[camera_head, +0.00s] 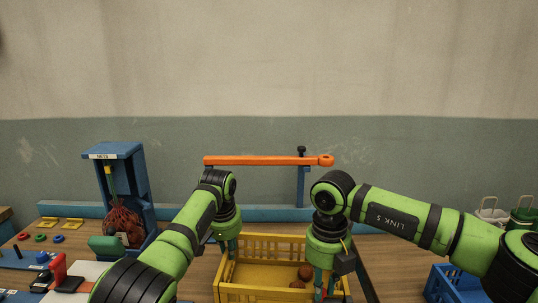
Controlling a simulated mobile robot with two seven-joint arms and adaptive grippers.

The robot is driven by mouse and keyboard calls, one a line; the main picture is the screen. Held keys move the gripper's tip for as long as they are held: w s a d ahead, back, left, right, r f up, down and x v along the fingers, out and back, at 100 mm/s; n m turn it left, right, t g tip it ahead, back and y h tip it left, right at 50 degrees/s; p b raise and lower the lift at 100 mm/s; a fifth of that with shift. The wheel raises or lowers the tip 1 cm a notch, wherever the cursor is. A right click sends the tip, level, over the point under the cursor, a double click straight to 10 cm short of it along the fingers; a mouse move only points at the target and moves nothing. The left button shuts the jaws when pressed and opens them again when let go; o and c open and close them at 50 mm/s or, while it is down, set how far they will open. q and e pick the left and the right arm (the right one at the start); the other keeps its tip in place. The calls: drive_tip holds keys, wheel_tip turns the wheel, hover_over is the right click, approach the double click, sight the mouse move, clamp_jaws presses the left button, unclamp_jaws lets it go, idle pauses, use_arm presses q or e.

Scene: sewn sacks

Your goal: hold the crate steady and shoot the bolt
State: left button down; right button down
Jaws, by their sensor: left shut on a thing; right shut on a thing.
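A yellow slatted crate (262,293) stands in the lower middle, with a few reddish-brown round things (304,273) inside. My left gripper (228,250) points down at the crate's left wall and is shut on it. My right gripper (323,287) points down at the crate's right side and is shut, seemingly on that wall; the forearm and fingers hide the exact contact. I cannot make out a bolt for certain. An orange bar (260,161) with a ring end lies level behind the crate, on a blue post (303,188) with a black knob (301,150).
A blue stand (135,165) at left holds a net of reddish produce (124,222). Small coloured rings (40,237) and yellow pieces (72,223) lie at far left. A blue crate (449,285) and lidded containers (522,217) stand at right. A blue rail (270,214) runs along the back.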

sight(336, 300)
drive_tip(key=shift+d, duration=0.2)
drive_tip(key=shift+s+d, duration=0.15)
drive_tip(key=shift+d, duration=1.35)
use_arm(q)
drive_tip(key=shift+a, duration=0.1)
use_arm(e)
drive_tip(key=c, duration=1.2)
unclamp_jaws()
drive_tip(key=shift+o, duration=0.2)
drive_tip(key=shift+a, duration=0.1)
drive_tip(key=shift+r, duration=0.5)
use_arm(q)
drive_tip(key=shift+d, duration=0.2)
use_arm(e)
wheel_tip(336, 300, up, 7)
